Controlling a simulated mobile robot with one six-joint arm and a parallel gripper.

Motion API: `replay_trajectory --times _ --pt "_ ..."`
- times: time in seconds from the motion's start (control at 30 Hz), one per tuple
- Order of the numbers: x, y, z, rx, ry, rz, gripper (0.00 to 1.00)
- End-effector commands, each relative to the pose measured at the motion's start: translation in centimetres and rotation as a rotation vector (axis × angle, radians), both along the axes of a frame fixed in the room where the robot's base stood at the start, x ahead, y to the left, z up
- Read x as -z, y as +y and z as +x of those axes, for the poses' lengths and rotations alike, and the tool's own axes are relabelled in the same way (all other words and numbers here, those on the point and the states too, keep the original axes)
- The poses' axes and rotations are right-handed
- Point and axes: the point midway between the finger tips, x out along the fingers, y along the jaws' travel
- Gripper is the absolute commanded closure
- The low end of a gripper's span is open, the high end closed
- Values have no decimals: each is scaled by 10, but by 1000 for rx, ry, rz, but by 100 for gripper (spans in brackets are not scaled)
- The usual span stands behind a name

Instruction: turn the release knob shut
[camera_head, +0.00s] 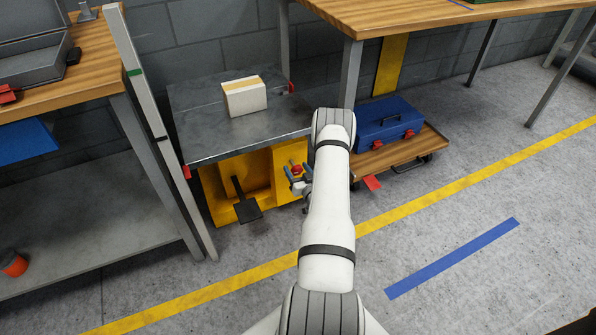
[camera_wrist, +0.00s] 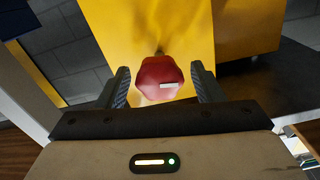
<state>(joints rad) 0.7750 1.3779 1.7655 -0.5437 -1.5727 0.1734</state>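The release knob (camera_wrist: 158,83) is red with a white mark on its face and sits on a yellow housing (camera_wrist: 125,30). In the wrist view my gripper (camera_wrist: 159,88) has one finger on each side of the knob, and gaps show between the fingers and the knob. The gripper is open around it. In the head view the small red knob (camera_head: 297,169) shows on the yellow lift base (camera_head: 222,181), under the grey platform, beside my gripper's blue-grey fingers (camera_head: 300,178). My arm hides part of the base's right side.
A white box with a tan strip (camera_head: 245,97) stands on the grey platform (camera_head: 205,128). A black pedal (camera_head: 247,210) juts out in front of the base. A wooden dolly with a blue toolbox (camera_head: 388,125) stands to the right.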

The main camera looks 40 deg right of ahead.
Motion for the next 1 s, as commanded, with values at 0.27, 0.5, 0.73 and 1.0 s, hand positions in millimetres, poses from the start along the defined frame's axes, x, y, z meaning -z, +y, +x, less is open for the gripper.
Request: replay_trajectory --times 0.27,0.5,0.73,1.0 --pt "0 0 -1 1 0 0 63" --pt "0 -1 -1 1 0 0 82" --pt "0 -1 -1 1 -4 17 83" --pt "1 -2 -1 2 -32 135 83"
